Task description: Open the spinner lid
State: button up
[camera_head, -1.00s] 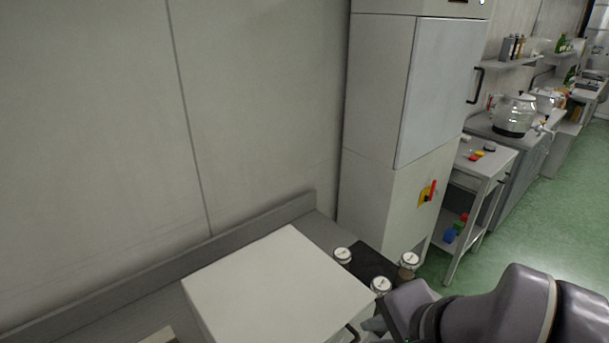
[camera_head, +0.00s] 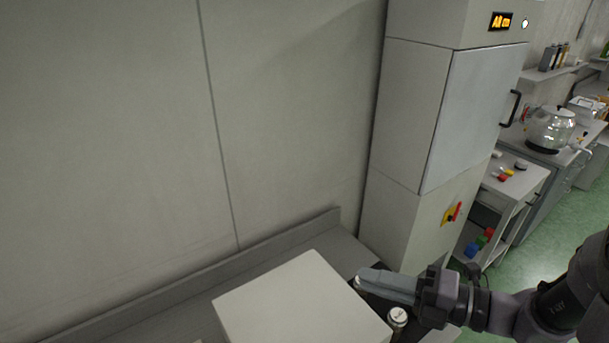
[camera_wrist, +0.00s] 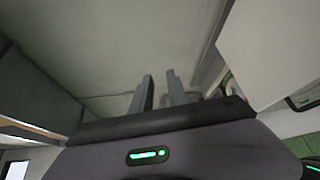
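A white box-shaped unit (camera_head: 300,305) with a flat, closed top stands on the grey counter in the head view. It may be the spinner, but no label shows. Its front is cut off by the lower picture edge. My gripper (camera_head: 362,281) is above the counter just beyond the box's right back edge, fingers pointing left. In the wrist view my gripper (camera_wrist: 159,76) shows two fingers apart with nothing between them. A pale panel with a dark handle (camera_wrist: 304,98) is at the right there; I cannot tell which thing it belongs to.
A white-capped jar (camera_head: 398,317) stands right of the box, below my gripper. A tall cabinet (camera_head: 415,110) rises behind, with a red and yellow switch (camera_head: 452,214). A side table (camera_head: 515,180) holds small items. The wall (camera_head: 290,110) closes off the back.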

jog(key=w+a+m+t, duration=0.2)
jog(key=w+a+m, duration=0.1)
jog(key=w+a, duration=0.8)
jog(key=shift+w+a+r+m, duration=0.2)
jog(key=shift+a+r+m, duration=0.15)
jog(key=shift+m, duration=0.05)
grip_shut()
dwell(0.9)
grip_release()
